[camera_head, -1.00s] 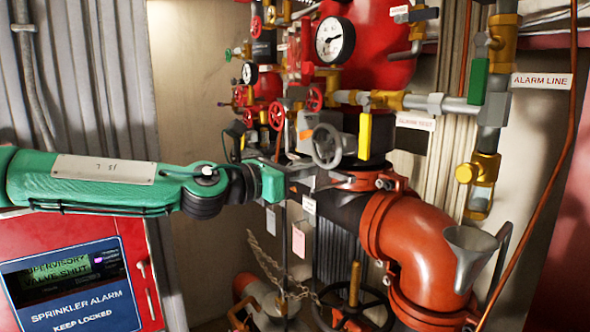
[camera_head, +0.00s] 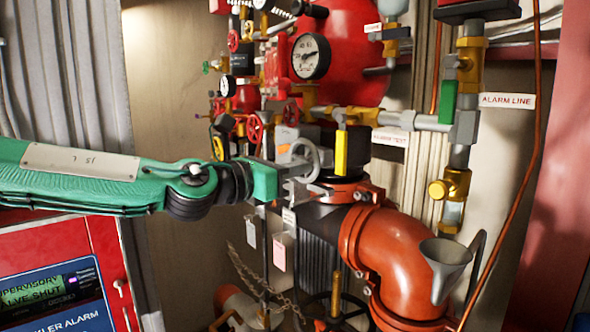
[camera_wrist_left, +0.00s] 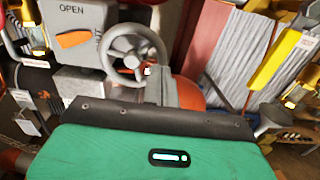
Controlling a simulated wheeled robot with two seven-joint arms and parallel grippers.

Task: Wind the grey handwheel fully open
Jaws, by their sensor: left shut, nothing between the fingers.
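The grey handwheel (camera_head: 317,160) is a small spoked wheel in front of the red riser. In the left wrist view the handwheel (camera_wrist_left: 113,69) is large, at upper centre left. My left gripper (camera_head: 305,189) is shut and empty, with its fingers close at the wheel's lower side; I cannot tell whether they touch the rim. In the wrist view a grey finger (camera_wrist_left: 160,86) stands beside the wheel's lower right. A grey box (camera_wrist_left: 80,20) marked OPEN, with an orange pointer (camera_wrist_left: 77,38), sits left of the wheel. My right gripper is not in view.
A red-orange pipe elbow (camera_head: 400,255) and a grey funnel (camera_head: 445,262) are to the right. A yellow lever (camera_head: 341,153) hangs right of the wheel. A gauge (camera_head: 311,56) is above. The alarm panel (camera_head: 60,295), lower left, reads "valve shut". Tags and a chain hang below.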

